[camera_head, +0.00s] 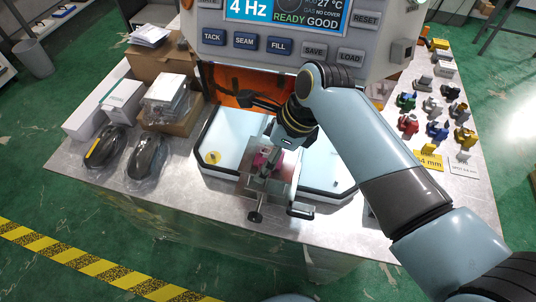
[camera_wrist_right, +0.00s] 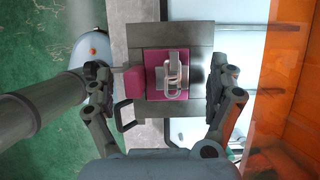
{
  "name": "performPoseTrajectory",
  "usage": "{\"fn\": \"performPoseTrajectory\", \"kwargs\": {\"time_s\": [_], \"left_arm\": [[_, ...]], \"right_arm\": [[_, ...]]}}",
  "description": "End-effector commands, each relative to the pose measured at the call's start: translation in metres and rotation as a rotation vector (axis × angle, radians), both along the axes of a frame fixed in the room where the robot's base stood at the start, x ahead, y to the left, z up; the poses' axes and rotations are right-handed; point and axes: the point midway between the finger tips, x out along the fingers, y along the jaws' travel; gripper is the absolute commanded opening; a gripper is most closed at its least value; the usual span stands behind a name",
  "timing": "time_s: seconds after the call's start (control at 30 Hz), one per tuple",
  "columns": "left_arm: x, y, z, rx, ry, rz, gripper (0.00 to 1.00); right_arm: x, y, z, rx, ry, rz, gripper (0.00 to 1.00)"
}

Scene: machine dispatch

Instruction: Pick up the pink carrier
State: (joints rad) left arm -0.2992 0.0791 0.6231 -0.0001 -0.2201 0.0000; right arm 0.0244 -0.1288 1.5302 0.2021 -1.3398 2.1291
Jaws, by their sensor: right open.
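The pink carrier (camera_wrist_right: 158,110) sits on a grey metal plate (camera_wrist_right: 200,35) in the right wrist view, with a metal part (camera_wrist_right: 172,72) on top. In the head view only a little of its pink (camera_head: 261,159) shows, under my right gripper (camera_head: 272,166). In the right wrist view my right gripper (camera_wrist_right: 163,82) is open, with one finger on either side of the carrier. I see gaps between fingers and carrier; the height between them is hard to judge. My left gripper is not in view.
The plate stands at the front of the white machine bed (camera_head: 224,140), under the control panel (camera_head: 290,42). An orange screen (camera_wrist_right: 290,85) is close on the right in the wrist view. Boxes (camera_head: 122,100) and dark devices (camera_head: 146,155) are left; several coloured parts (camera_head: 437,131) are right.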

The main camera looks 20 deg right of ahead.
Motion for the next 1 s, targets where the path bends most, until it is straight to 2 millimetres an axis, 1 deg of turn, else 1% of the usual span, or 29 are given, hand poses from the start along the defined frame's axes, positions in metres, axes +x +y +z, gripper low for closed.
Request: {"fn": "performPoseTrajectory", "kwargs": {"time_s": [0.1,0.27,0.77,1.0], "left_arm": [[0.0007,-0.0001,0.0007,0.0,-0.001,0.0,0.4],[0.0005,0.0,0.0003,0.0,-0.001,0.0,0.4],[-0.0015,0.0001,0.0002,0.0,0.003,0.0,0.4],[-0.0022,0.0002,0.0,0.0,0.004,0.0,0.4]], "right_arm": [[0.001,0.0014,-0.0034,0.0,0.0,0.001,0.9],[0.0011,0.0013,-0.0035,-0.001,-0.001,0.001,0.9],[0.0008,0.0011,-0.0033,-0.001,-0.001,0.0,0.25],[0.0011,0.0011,-0.0027,0.0,-0.001,0.0,0.25]]}}
